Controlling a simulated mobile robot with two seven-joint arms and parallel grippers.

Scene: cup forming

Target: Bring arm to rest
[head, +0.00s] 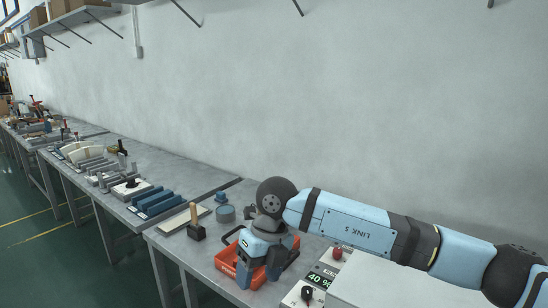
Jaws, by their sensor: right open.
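My right arm (360,231) comes in from the right edge and reaches left above the bench, well clear of the wall. My right gripper (259,281) hangs from it, pointing down in front of an orange tray (225,262). Its two blue fingers are apart, and I see nothing held between them. The gripper hides much of the tray, so I cannot tell whether it touches it. My left gripper is not in view.
A mallet (196,232), a grey cylinder (226,214) and a pale board (183,220) stand left of the tray. A control box with a red button (338,253) and display (321,279) is close on the right. Open air lies above the bench (170,244).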

